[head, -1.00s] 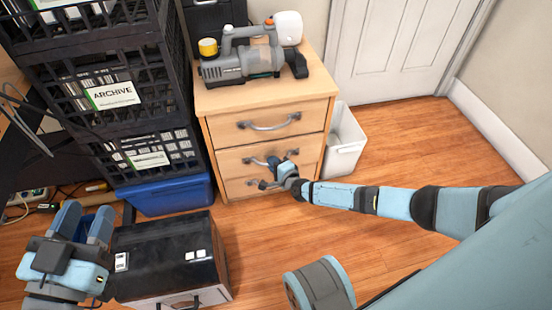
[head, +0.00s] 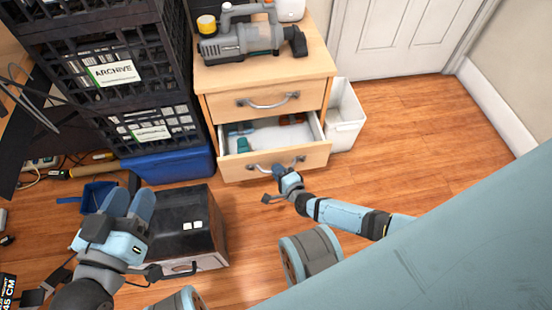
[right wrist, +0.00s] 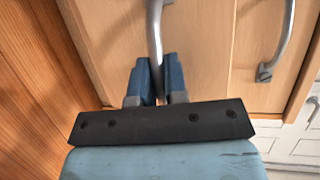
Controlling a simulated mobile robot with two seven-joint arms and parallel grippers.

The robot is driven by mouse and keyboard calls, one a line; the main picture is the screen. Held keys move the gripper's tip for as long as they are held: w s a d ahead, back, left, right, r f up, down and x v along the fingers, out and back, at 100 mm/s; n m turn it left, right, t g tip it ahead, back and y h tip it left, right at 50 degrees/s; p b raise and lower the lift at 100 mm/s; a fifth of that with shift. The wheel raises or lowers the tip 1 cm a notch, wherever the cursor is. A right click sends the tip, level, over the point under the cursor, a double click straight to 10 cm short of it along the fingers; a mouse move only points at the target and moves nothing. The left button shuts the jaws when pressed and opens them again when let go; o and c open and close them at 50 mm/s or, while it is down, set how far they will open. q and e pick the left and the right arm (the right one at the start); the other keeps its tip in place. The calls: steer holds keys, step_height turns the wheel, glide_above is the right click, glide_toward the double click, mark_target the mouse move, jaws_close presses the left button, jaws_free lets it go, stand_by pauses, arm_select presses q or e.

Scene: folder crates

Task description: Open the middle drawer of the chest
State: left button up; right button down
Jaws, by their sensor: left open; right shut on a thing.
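The wooden chest (head: 210,100) stands at the back centre in the head view. Its top drawer (head: 240,104) is closed. The middle drawer (head: 312,158) is pulled well out, and I see into its pale inside. Its front hides the bottom drawer. My right gripper (head: 280,170) is at the middle drawer's curved metal handle (head: 258,167). In the right wrist view, the right gripper's blue fingers (right wrist: 155,80) are shut on that handle (right wrist: 154,25), one on each side. My left gripper (head: 128,203) is open and empty, above the black case.
Small blue, teal and brown items lie in the open drawer. A grey-blue power tool (head: 245,42) stands on the chest. Black crates (head: 140,90) over a blue bin (head: 165,165) stand left, a white bin (head: 345,115) right. A black case (head: 175,205) lies in front. The right floor is clear.

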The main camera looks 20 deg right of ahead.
steer(key=shift+s+a, duration=0.15)
steer(key=shift+s, duration=0.45)
steer(key=c, duration=1.2)
jaws_free()
steer(key=shift+o, duration=0.2)
